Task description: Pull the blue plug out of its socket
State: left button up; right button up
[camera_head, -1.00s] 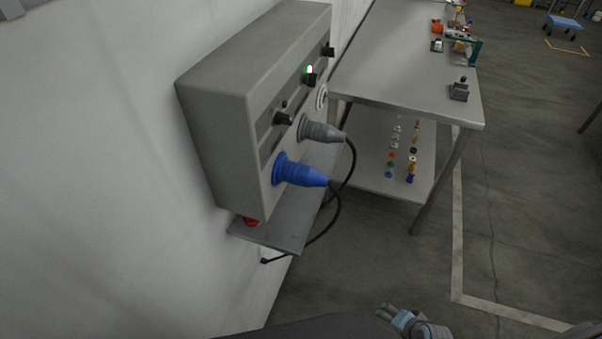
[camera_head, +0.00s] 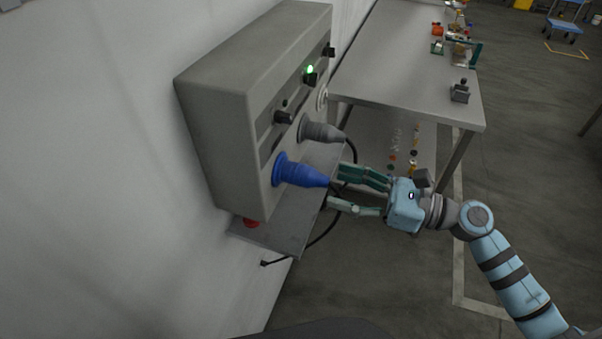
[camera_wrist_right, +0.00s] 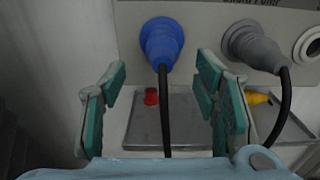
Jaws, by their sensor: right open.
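The blue plug (camera_head: 299,172) sits in its socket on the front of the grey wall box (camera_head: 215,100), with a black cable hanging from its end. My right gripper (camera_head: 352,190) is open and empty, its fingers pointing at the plug's cable end. In the right wrist view the blue plug (camera_wrist_right: 162,42) lies ahead, between and beyond the two open fingers (camera_wrist_right: 160,95), and its cable runs down between them. I see no contact with the plug. My left gripper is not in view.
A grey plug (camera_head: 320,131) sits close beside the blue one, its cable near my right gripper's upper finger. A metal shelf (camera_head: 285,240) with a red item (camera_head: 251,222) lies below the box. A steel table (camera_head: 390,60) stands behind. Open floor lies to the right.

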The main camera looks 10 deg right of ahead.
aim_at(301, 175)
dwell(0.3)
jog(key=p+x, duration=0.2)
jog(key=x, duration=0.6)
jog(key=shift+w+r, duration=0.1)
jog(key=shift+r, duration=0.05)
jog(key=shift+w+a, duration=0.2)
jog(key=shift+a, duration=0.2)
jog(key=shift+p, duration=0.7)
dwell(0.3)
dwell(0.4)
